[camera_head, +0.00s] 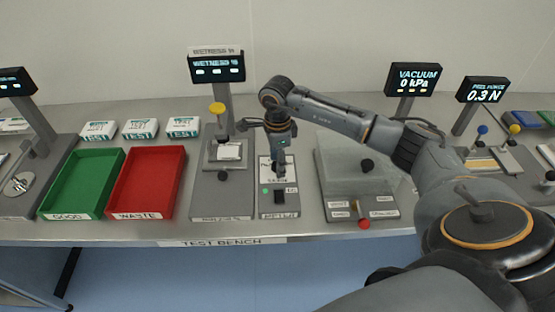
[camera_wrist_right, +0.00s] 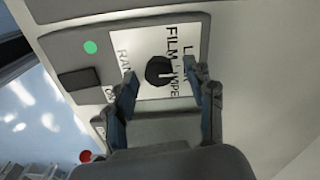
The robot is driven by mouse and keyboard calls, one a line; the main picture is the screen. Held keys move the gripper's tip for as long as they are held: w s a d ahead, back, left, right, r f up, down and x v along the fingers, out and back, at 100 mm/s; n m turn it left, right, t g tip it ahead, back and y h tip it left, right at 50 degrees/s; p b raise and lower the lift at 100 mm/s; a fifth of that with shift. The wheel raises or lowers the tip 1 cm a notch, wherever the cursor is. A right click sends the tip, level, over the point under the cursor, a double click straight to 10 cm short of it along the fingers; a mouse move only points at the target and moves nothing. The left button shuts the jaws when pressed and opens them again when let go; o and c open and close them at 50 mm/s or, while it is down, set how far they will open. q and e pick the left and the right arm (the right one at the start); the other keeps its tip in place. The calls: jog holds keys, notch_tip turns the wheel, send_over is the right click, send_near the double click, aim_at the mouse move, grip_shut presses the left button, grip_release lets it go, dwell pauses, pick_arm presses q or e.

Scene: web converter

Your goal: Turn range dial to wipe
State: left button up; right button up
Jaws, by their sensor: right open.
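The range dial is a round black knob (camera_wrist_right: 158,70) on a white label plate (camera_wrist_right: 145,45) in the right wrist view. The plate carries printed words, among them FILM and partly hidden ones. My right gripper (camera_wrist_right: 161,82) is open, with one fingertip on either side of the dial; I cannot tell whether they touch it. In the head view my right gripper (camera_head: 280,170) points down over the same small grey panel (camera_head: 279,212) and hides much of the dial. Which word the dial points at is not clear. My left gripper is not in view.
The panel also has a green light (camera_wrist_right: 90,47) and a black switch (camera_wrist_right: 79,78). A wetness meter with a display (camera_head: 216,68) stands left of it. A clear-covered vacuum box (camera_head: 345,150) stands right. Green (camera_head: 54,205) and red (camera_head: 122,205) trays lie at left.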

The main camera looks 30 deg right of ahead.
jog(key=shift+c, duration=0.8)
grip_shut()
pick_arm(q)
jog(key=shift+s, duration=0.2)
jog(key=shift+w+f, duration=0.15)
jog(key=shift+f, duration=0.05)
pick_arm(e)
jog(key=shift+m, duration=0.3)
jog(key=shift+b, duration=0.35)
jog(key=m+b, duration=0.2)
jog(key=m, duration=0.2)
jog(key=m+b, duration=0.1)
jog(key=m, duration=0.2)
jog(key=shift+m, duration=0.4)
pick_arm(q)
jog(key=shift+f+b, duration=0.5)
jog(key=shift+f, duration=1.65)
pick_arm(e)
jog(key=shift+m, duration=1.7)
